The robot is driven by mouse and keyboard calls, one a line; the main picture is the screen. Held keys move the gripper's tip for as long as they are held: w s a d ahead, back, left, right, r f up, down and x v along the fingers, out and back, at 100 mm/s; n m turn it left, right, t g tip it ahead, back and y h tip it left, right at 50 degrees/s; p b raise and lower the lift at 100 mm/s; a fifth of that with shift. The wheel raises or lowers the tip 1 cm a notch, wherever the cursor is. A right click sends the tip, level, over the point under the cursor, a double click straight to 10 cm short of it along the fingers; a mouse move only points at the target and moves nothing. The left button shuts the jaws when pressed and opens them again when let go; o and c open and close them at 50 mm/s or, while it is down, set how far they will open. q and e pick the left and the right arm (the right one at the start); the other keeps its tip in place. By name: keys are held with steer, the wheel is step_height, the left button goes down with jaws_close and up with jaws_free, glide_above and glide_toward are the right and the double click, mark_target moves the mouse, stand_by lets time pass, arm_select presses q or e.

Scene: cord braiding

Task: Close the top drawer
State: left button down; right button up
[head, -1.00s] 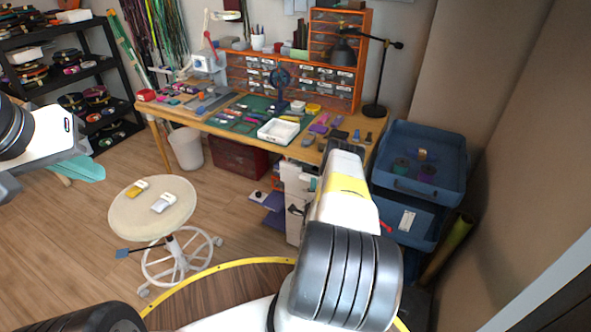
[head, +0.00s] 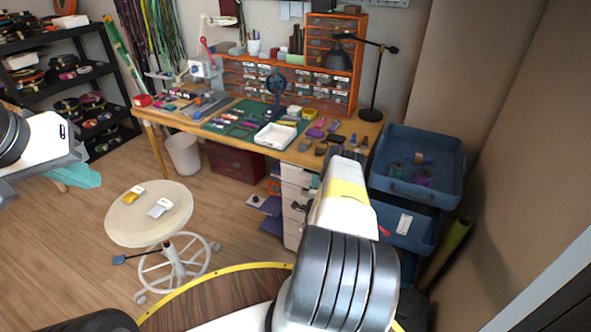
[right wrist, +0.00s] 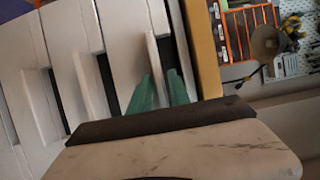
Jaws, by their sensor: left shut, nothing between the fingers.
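The white drawer unit (head: 292,228) stands under the right end of the workbench. Its top drawer (head: 297,174) is partly hidden behind my right arm. In the right wrist view the drawer fronts appear sideways, with the top drawer (right wrist: 122,25) nearest the wooden bench edge. How far it stands out is hard to tell. My right gripper (right wrist: 160,92) has its teal fingers apart, close to the top drawer's handle (right wrist: 154,58); contact is unclear. In the head view this gripper is mostly hidden by its arm. My left gripper (head: 88,178) is shut and empty at the left, far from the drawers.
The workbench (head: 225,140) holds a green mat, a white tray (head: 275,135) and small tools. A blue bin (head: 415,190) stands right of the drawer unit. A round stool (head: 148,213) stands in front at the left, with open floor around it.

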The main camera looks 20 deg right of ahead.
steer(key=shift+f, duration=0.1)
stand_by(0.3)
steer(key=v, duration=0.7)
steer(key=shift+s+a, duration=0.2)
steer(key=shift+s, duration=0.15)
